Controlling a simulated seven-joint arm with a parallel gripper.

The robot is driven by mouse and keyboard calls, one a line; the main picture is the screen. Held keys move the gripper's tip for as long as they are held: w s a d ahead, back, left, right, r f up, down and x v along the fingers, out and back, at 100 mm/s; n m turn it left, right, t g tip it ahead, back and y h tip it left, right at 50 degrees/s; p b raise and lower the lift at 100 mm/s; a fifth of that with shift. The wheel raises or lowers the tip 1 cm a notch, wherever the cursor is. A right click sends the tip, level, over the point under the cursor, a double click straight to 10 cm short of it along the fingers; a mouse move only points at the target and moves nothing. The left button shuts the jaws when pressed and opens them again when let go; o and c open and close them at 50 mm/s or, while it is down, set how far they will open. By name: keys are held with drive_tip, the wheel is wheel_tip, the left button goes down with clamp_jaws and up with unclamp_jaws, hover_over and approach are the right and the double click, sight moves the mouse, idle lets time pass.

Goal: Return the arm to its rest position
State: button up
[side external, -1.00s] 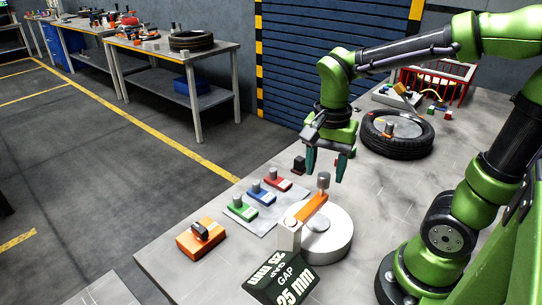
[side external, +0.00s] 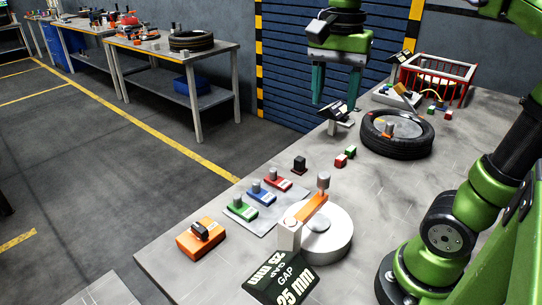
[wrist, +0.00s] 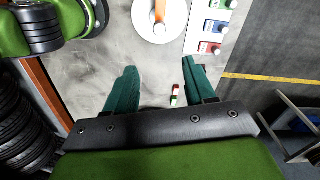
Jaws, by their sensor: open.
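My gripper (side external: 337,86) is open and empty, with its two dark teal fingers pointing down. It is raised well above the grey worktable (side external: 400,185), near the table's back edge, in the side external view. Nothing touches the fingers.
A black tyre (side external: 397,148) lies on the table.

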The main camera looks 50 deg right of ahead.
drive_tip(key=shift+r, duration=0.35)
drive_tip(key=s+a+f+n+t+y, duration=0.1)
drive_tip(key=a+f+n+t+y, duration=0.1)
drive_tip(key=f+n+t, duration=0.5)
wheel_tip(320, 180, down, 4)
drive_tip(key=a+n, duration=0.1)
drive_tip(key=n, duration=0.3)
drive_tip(key=shift+s+a, duration=0.25)
drive_tip(key=shift+a, duration=0.05)
